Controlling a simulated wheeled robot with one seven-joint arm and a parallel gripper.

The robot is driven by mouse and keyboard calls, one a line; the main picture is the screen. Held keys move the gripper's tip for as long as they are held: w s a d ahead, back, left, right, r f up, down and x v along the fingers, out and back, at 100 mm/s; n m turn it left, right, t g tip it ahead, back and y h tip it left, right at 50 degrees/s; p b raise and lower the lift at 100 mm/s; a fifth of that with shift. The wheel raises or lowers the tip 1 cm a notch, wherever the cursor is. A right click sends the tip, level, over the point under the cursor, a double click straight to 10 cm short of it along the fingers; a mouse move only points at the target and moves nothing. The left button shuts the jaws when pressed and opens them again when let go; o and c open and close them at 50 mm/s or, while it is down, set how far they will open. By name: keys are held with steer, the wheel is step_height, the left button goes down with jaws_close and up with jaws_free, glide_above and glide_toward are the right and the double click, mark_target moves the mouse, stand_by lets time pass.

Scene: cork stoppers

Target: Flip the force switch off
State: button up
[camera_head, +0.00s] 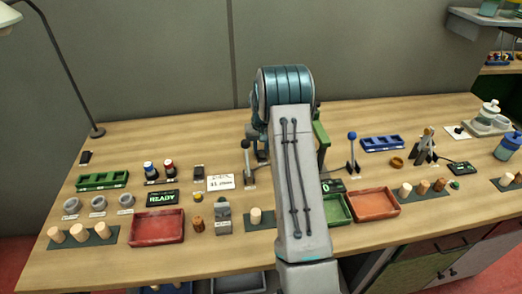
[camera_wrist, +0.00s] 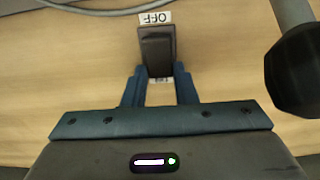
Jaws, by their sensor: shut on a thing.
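The force switch (camera_wrist: 157,45) is a dark rocker on the wooden table in the wrist view. An upside-down OFF label (camera_wrist: 155,18) lies past its far end. A second small label (camera_wrist: 155,79) at its near end is partly covered and unreadable. My gripper (camera_wrist: 158,74) has its two blue fingers on either side of the switch's near end, shut on it. I cannot tell which way the rocker is tilted. In the head view my arm hides the switch.
A black-knobbed lever (camera_head: 248,152) stands close beside my gripper, with its dark knob (camera_wrist: 294,70) large at the wrist view's right. A blue-knobbed lever (camera_head: 352,150) stands right of my arm. A red tray (camera_head: 157,240) and an orange tray (camera_head: 374,215) sit near the front.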

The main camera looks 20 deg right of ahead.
steer(key=shift+s+t+b, duration=0.1)
steer(key=shift+t+b, duration=0.25)
steer(key=shift+t, duration=0.05)
steer(key=o, duration=1)
steer(key=shift+r, duration=0.15)
steer(key=r, duration=0.4)
steer(key=s+r+b, duration=0.1)
steer(key=r, duration=0.8)
steer(key=shift+s+a+r+b, duration=0.3)
steer(key=shift+s+b, duration=0.1)
